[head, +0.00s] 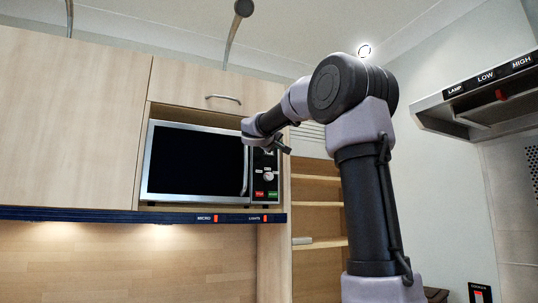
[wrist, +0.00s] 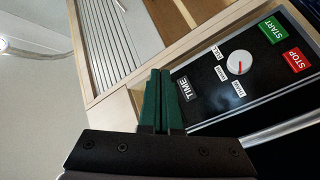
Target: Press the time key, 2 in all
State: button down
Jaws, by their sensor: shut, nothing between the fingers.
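The microwave (head: 195,163) sits in a wooden cabinet niche, with its control panel (head: 265,178) on the right. In the wrist view the time key (wrist: 187,89) is a small grey key marked TIME on the black panel, turned on its side. In the head view I cannot make the key out, as my gripper covers the panel's top. My gripper (head: 283,146) is shut and empty at the panel's upper part. Its dark green fingertips (wrist: 161,71) show just left of the time key in the wrist view; I cannot tell whether they touch the panel.
The panel also has a white dial (wrist: 240,63), a green START key (wrist: 271,30) and a red STOP key (wrist: 296,60). A slatted grille (wrist: 118,40) lies beside the niche's wooden edge. A cooker hood (head: 480,95) hangs at right; open shelves (head: 318,204) stand below my arm.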

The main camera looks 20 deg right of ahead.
jog(key=shift+s+a, duration=0.15)
jog(key=shift+s, duration=0.35)
jog(key=shift+w, duration=0.1)
send_near(274, 152)
jog(key=shift+x, duration=2.25)
dwell(0.3)
jog(key=shift+w, duration=0.25)
jog(key=shift+w, duration=0.4)
dwell(0.7)
jog(key=shift+s, duration=0.85)
